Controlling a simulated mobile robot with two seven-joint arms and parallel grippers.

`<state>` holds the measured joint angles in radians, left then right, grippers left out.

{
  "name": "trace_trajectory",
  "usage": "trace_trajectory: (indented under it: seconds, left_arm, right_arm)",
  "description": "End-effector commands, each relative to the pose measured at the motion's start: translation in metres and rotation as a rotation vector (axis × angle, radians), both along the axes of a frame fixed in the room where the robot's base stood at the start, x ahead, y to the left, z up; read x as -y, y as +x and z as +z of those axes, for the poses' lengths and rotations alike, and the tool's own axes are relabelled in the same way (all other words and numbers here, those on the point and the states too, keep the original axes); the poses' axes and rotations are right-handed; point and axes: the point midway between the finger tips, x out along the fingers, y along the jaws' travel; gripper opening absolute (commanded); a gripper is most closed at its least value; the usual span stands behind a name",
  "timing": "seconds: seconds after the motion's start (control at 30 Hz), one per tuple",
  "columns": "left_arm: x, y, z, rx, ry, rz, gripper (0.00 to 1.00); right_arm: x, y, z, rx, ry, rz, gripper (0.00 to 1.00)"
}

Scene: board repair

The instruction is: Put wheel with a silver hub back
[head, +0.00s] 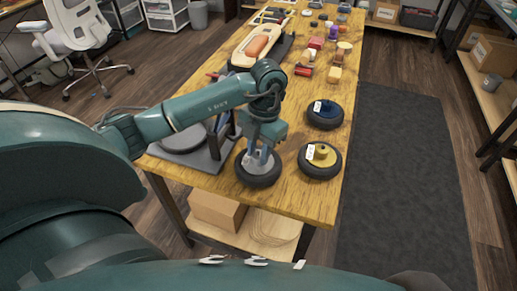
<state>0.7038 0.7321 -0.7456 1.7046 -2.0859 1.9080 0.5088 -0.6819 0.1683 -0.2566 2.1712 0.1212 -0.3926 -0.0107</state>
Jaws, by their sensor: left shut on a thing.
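My left gripper (259,160) points down and is shut on the wheel with a silver hub (257,180), gripping it at its grey centre. The wheel has a black tyre and is at the table's front edge. I cannot tell whether it touches the table top. My gripper hides part of the hub. My right gripper is not in view.
A wheel with a yellow hub (319,171) and one with a blue hub (325,123) lie right of the held wheel, both tagged. A dark grey stand (205,159) is left of it on the wooden table (284,137). Blocks and a skateboard-like board (243,52) lie farther back.

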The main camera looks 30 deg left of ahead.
Motion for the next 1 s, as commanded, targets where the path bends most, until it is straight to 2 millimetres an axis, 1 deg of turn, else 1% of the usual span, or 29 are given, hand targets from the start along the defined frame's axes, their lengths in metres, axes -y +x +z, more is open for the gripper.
trace_trajectory:
  seconds: [0.17,0.2,0.43,0.67,0.77,0.87,1.0]
  left_arm:
    - [0.000,0.000,-0.003,0.001,0.000,0.000,0.00]
    - [0.000,0.000,-0.003,0.000,0.000,0.000,0.30]
    - [0.000,0.000,-0.002,0.000,0.000,0.000,0.49]
    - [0.000,0.000,-0.002,0.000,0.000,0.000,0.50]
    - [0.000,0.000,0.003,0.001,0.000,0.000,0.50]
    - [0.000,0.003,0.016,0.004,0.001,0.000,0.50]
    - [0.001,0.008,0.045,0.007,0.000,0.000,0.50]
  right_arm:
    - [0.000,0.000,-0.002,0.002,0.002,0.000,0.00]
    - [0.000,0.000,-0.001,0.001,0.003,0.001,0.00]
    - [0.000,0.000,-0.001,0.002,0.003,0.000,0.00]
    - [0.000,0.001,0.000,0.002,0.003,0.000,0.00]
    - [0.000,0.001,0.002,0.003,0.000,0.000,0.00]
    - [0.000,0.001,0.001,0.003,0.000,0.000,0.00]
    - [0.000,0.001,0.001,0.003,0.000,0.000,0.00]
